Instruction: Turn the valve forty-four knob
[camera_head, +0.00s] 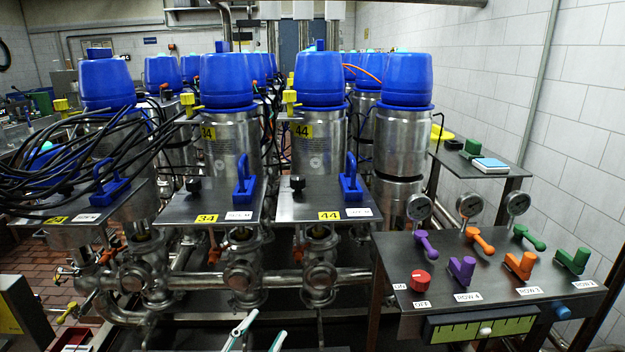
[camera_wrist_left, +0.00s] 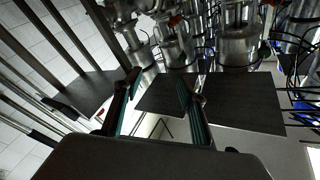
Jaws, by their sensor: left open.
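The valve forty-four plate (camera_head: 318,203) is a grey metal shelf with a yellow 44 label (camera_head: 329,215) at its front edge, in the middle of the head view. A small black knob (camera_head: 297,184) stands on its left part and a blue upright handle (camera_head: 351,180) on its right part. My left gripper (camera_head: 258,338) shows at the bottom edge of the head view, below and in front of the plates. Its two pale green fingers are apart and empty. In the left wrist view the open fingers (camera_wrist_left: 158,80) point toward dark plates and metal pipework; I cannot tell which plate is which there.
The valve thirty-four plate (camera_head: 214,203) is just left, with its own black knob and blue handle. A control panel (camera_head: 440,262) with coloured levers and gauges stands right. Black cables (camera_head: 70,160) hang at left. Pipes (camera_head: 275,280) run below the plates.

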